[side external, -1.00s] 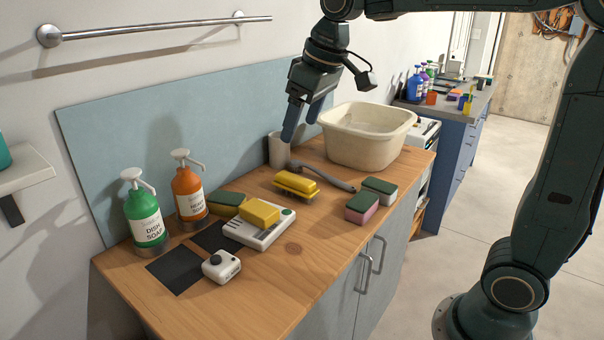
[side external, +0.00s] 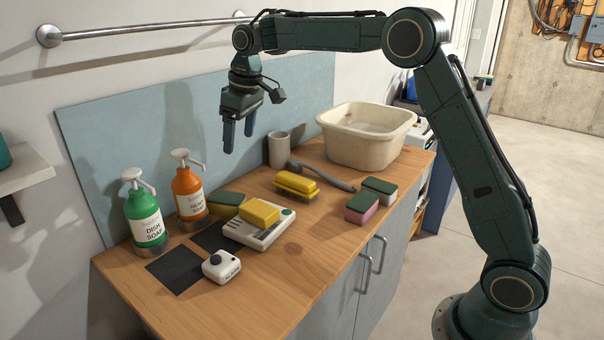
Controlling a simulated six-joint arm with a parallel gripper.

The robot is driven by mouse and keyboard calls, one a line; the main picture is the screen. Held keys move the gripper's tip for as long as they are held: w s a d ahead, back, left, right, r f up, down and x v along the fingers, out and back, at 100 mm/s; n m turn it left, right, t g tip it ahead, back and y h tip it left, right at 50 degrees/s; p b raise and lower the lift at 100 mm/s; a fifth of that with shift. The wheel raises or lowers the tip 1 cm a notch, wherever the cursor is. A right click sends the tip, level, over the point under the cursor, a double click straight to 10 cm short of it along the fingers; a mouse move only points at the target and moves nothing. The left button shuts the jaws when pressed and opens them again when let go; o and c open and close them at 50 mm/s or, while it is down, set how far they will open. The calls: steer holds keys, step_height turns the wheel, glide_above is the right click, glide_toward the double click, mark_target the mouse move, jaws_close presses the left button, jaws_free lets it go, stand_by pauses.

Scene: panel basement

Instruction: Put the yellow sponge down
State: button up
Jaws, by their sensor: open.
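A yellow sponge (side external: 260,212) lies on a white scale (side external: 258,233) on the wooden counter. My gripper (side external: 239,144) is open and empty, its fingers pointing down. It hangs in the air above the counter, higher than the sponge and apart from it.
Orange (side external: 189,190) and green (side external: 146,219) soap bottles stand at left. A small white device (side external: 221,266) sits in front. A grey cup (side external: 279,150), a grey handle (side external: 325,177), green-topped sponges (side external: 362,207) and a cream basin (side external: 367,136) are to the right.

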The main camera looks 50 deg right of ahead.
glide_above(226, 196)
steer(key=s, duration=0.2)
steer(key=s+x, duration=0.1)
steer(key=x, duration=0.5)
steer(key=shift+d+f+n+g, duration=0.4)
steer(key=shift+d, duration=0.1)
steer(key=shift+s+f, duration=0.1)
steer(key=shift+f, duration=0.05)
steer(key=shift+w+a+f, duration=0.15)
steer(key=shift+w+f, duration=0.15)
steer(key=shift+f, duration=1.95)
steer(key=shift+w+a+f, duration=0.1)
steer(key=shift+w+f, duration=0.2)
steer(key=shift+f, duration=1.95)
steer(key=shift+w+a+f, duration=0.15)
steer(key=shift+w+f, duration=0.15)
steer(key=shift+f, duration=1.9)
steer(key=c, duration=1)
steer(key=shift+c, duration=0.2)
steer(key=shift+w+d, duration=0.1)
steer(key=shift+w+d, duration=0.55)
steer(key=shift+w, duration=0.25)
steer(key=shift+w+d, duration=0.55)
steer(key=shift+w, duration=0.25)
steer(key=shift+w+d, duration=0.55)
steer(key=shift+w, duration=0.25)
steer(key=shift+w+d, duration=0.15)
